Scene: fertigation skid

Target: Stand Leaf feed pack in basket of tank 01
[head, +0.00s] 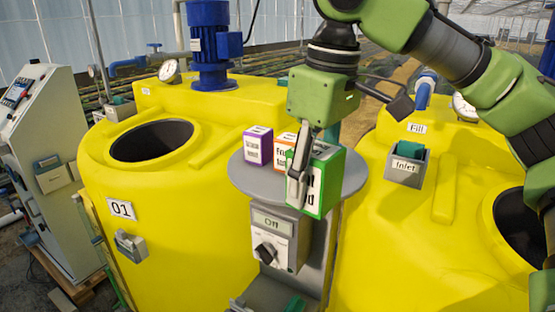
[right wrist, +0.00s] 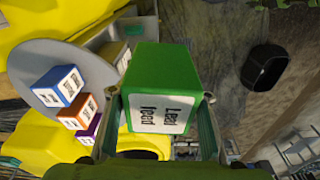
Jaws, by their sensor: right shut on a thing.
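The Leaf feed pack is a green box (head: 329,182) with a white label. My right gripper (head: 298,178) is shut on it, and the pack is in front of the right side of the round grey stand top in the head view. The right wrist view shows the pack (right wrist: 155,90) between the fingers, its label readable. Tank 01 is the yellow tank (head: 100,245) at the left, with an 01 plate (head: 121,210) and a dark round opening (head: 151,140) on top. I cannot clearly make out its basket. My left gripper is not in view.
A purple pack (head: 257,147) and an orange pack (head: 284,150) stand on the grey stand top (head: 262,184); the wrist view also shows a blue pack (right wrist: 58,86). A switch box (head: 278,240) is below.

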